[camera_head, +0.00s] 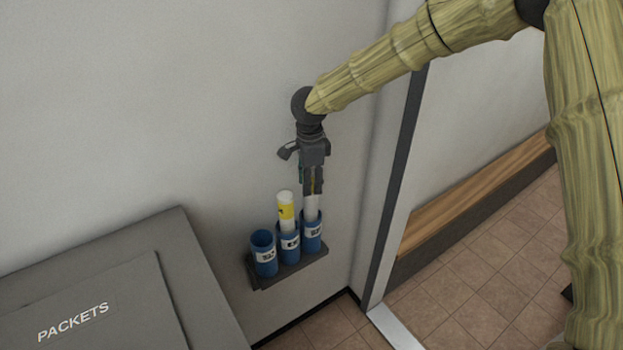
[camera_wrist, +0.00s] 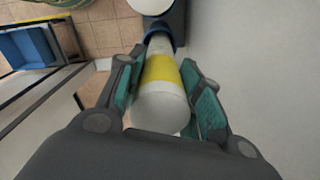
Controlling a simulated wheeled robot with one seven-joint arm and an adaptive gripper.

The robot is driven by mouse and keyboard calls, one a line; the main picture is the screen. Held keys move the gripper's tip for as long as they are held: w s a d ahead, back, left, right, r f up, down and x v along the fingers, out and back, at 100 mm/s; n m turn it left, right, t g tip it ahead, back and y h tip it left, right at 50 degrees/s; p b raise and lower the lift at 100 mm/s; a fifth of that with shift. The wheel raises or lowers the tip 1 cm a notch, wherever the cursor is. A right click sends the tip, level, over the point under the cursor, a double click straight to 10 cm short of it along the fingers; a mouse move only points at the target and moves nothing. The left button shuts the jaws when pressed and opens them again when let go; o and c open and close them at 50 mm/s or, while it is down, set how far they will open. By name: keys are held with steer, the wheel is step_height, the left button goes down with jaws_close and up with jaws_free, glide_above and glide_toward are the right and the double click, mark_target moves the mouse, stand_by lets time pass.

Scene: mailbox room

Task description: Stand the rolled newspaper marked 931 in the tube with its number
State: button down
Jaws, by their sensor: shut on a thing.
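My gripper (camera_head: 313,188) points down above the right-hand tube and is shut on a white rolled newspaper (camera_head: 311,207). In the wrist view this roll (camera_wrist: 160,108) has a yellow band and stands between the teal finger pads. Its lower end is inside the right-hand blue tube (camera_head: 311,242); how deep it sits is hidden. A second yellow-banded roll (camera_head: 286,199) stands in the middle blue tube (camera_head: 288,254). The left blue tube (camera_head: 264,266) looks empty. The tubes carry white labels, too small to read, and no number shows on the held roll.
The tubes stand on a dark shelf (camera_head: 262,281) against the pale wall (camera_head: 200,90). A grey box marked PACKETS (camera_head: 100,310) is at the lower left. A door frame (camera_head: 400,170) and a wooden bench (camera_head: 480,195) are to the right.

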steer(key=c, duration=0.9)
jaws_free()
step_height(320, 180, up, 12)
